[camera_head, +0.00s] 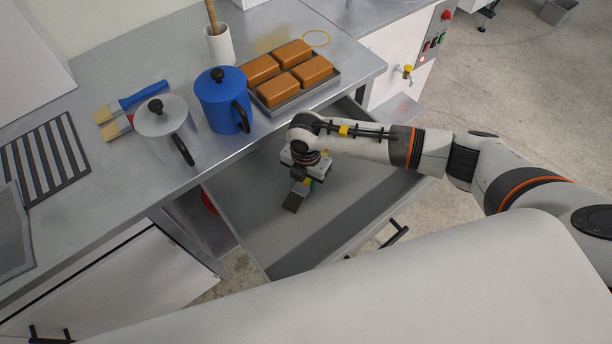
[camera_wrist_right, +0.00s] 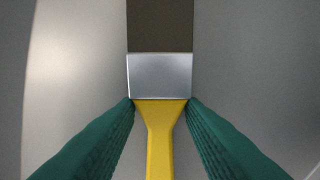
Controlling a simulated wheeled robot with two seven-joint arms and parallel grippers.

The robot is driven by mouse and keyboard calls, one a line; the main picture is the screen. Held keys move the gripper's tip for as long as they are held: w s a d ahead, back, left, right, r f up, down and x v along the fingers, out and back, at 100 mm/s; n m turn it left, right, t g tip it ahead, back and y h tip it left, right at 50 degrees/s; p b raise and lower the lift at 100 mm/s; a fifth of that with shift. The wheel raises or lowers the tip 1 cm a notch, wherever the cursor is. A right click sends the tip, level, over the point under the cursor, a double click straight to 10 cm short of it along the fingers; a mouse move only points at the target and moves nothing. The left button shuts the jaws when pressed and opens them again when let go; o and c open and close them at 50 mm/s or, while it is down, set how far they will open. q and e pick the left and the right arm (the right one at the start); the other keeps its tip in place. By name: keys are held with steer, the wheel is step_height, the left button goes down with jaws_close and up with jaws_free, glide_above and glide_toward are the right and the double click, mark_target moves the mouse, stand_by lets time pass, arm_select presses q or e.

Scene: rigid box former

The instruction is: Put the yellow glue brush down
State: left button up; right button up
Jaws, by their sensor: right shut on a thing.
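The yellow glue brush (camera_wrist_right: 160,135) has a yellow handle, a silver metal collar and dark bristles. My right gripper (camera_wrist_right: 160,106) has its green fingers shut on the handle just behind the collar. In the head view my right gripper (camera_head: 307,181) is over the open grey drawer (camera_head: 262,212), and the brush's dark bristle end (camera_head: 294,199) points down and toward the front of the picture. I cannot tell whether the brush touches the drawer floor. My left gripper is not in view.
On the steel counter stand a blue pot (camera_head: 221,106), a grey pot (camera_head: 163,132), a tray (camera_head: 299,97) of brown blocks and a white cup (camera_head: 219,46). The visible drawer floor around the brush is clear.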

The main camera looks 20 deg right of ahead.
mark_target(306, 181)
steer(key=o, duration=1.1)
steer(key=shift+f, duration=0.1)
steer(key=shift+r, duration=0.35)
step_height(306, 181, up, 12)
steer(key=shift+f+b, duration=0.15)
steer(key=shift+b, duration=0.5)
